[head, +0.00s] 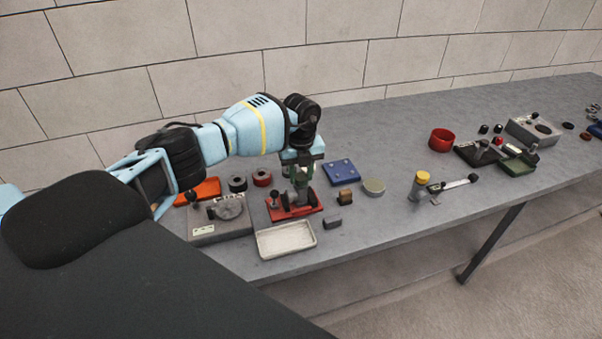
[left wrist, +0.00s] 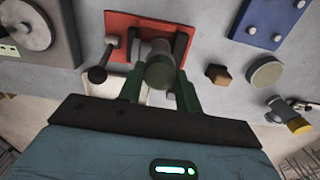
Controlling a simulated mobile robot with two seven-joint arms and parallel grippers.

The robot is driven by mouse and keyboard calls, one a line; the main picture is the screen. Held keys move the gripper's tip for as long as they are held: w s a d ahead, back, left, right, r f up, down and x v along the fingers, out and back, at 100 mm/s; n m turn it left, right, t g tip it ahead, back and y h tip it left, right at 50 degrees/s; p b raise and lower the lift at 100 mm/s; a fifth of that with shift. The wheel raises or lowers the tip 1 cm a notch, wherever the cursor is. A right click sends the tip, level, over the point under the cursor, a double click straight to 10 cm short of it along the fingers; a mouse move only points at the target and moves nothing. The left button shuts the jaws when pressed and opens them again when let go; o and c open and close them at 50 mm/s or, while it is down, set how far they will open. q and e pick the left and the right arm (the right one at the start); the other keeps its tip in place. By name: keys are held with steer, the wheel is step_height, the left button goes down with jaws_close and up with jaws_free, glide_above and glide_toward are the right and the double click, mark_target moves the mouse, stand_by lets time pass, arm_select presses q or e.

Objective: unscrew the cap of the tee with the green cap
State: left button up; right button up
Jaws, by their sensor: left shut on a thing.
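The tee with the green cap (left wrist: 160,72) stands on a red base plate (head: 315,209), which also shows in the left wrist view (left wrist: 120,22). A lever with a dark knob sticks out beside it. My left gripper (head: 297,172) points down over the tee, and its green fingers (left wrist: 160,84) are shut on the cap from both sides. In the head view the gripper mostly hides the cap. I cannot tell whether the cap is loose on its thread. My right gripper is in neither view.
A white tray (head: 286,239) lies in front of the red base, a grey box (head: 225,228) to its left. A blue plate (head: 341,172), brown block (head: 346,197) and round disc (head: 374,187) lie right. A yellow-capped tee (head: 421,180) stands farther right, with free bench around it.

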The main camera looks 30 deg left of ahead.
arm_select(q)
steer(key=shift+n, duration=0.4)
steer(key=n, duration=0.3)
steer(key=shift+n, duration=0.8)
steer(key=n, duration=0.3)
steer(key=shift+r, duration=0.15)
steer(key=shift+r, duration=2.4)
